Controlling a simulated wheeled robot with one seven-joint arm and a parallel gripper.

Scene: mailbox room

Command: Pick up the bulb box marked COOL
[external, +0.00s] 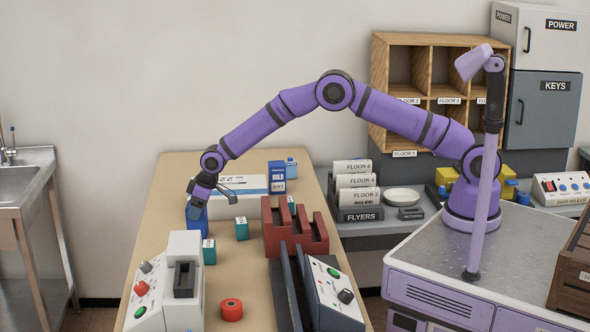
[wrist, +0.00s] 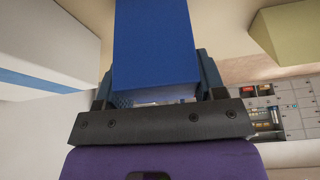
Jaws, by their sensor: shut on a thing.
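My gripper (external: 198,200) is at the far left part of the tan table, shut on a blue box (external: 196,217). In the wrist view the blue box (wrist: 155,45) stands between the two fingers, and its plain blue face shows. No marking can be read on the held box, so I cannot tell whether it says COOL.
A long white box (external: 236,184) lies behind my gripper. Small teal boxes (external: 241,229) stand to its right and front. A red slotted rack (external: 292,238), a grey-white machine (external: 184,270) and a red roll (external: 231,309) occupy the nearer table. Some bare tabletop lies between them.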

